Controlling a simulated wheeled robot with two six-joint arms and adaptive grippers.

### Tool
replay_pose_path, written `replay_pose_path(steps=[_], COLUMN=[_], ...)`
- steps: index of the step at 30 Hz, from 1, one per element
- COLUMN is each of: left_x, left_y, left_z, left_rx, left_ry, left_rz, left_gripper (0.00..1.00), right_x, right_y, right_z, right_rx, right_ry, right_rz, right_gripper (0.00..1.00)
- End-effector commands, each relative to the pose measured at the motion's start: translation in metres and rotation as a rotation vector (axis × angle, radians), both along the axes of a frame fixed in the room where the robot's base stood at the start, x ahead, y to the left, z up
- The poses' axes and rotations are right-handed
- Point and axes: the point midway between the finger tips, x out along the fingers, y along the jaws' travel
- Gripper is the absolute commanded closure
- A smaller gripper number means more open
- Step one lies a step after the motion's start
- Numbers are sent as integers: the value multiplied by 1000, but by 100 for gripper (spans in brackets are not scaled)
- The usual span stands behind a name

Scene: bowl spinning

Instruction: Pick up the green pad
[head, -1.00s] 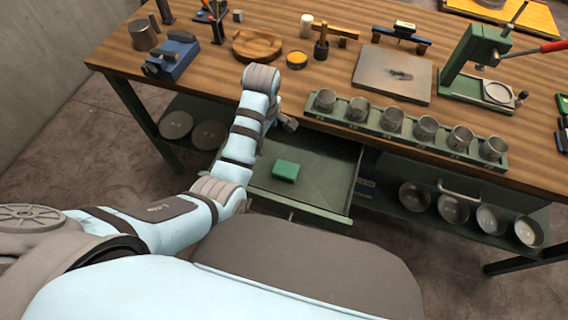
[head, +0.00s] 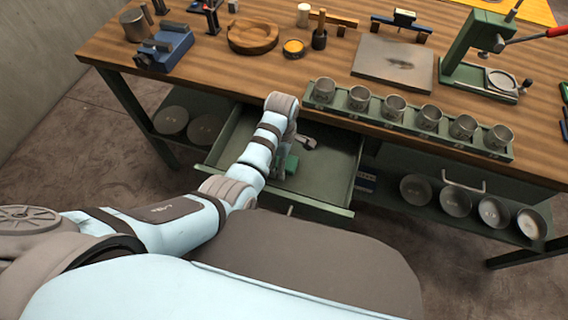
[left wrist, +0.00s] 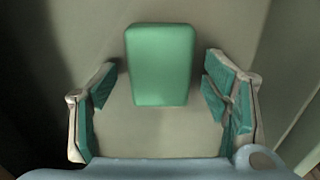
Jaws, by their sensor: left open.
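The green pad (head: 291,164) lies in the open drawer (head: 325,180) under the bench top, partly hidden by my left arm in the head view. In the left wrist view the pad (left wrist: 161,64) lies on the drawer floor, straight ahead and between the lines of the two fingers. My left gripper (left wrist: 164,90) is open, with one finger on each side of the pad's near part and a gap on both sides. It does not touch the pad. In the head view the left gripper is mostly hidden by its own wrist. My right gripper is not in view.
The drawer walls surround the pad, and a wall shows at the right in the left wrist view. The wooden bench top (head: 330,60) overhangs the drawer's back. A rack (head: 410,122) with several metal cups stands along its front edge. Several bowls (head: 455,197) sit on the lower shelf.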

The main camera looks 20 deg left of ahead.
Motion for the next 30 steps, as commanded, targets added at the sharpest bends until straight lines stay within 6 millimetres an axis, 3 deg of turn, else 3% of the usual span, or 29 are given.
replay_pose_path(steps=[2,12,23,26,30], left_x=[0,0,0,1,2], left_y=[0,0,0,0,-1], left_z=[1,2,12,30,75], left_rx=[0,0,0,-1,-2], left_ry=[0,0,-1,-3,-7], left_rz=[0,-1,-1,-1,-1], left_gripper=[31,83,83,83,83], right_x=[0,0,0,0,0], right_y=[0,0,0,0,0], right_z=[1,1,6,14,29], right_rx=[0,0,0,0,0], right_ry=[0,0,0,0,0], right_rz=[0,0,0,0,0], right_gripper=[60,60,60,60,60])
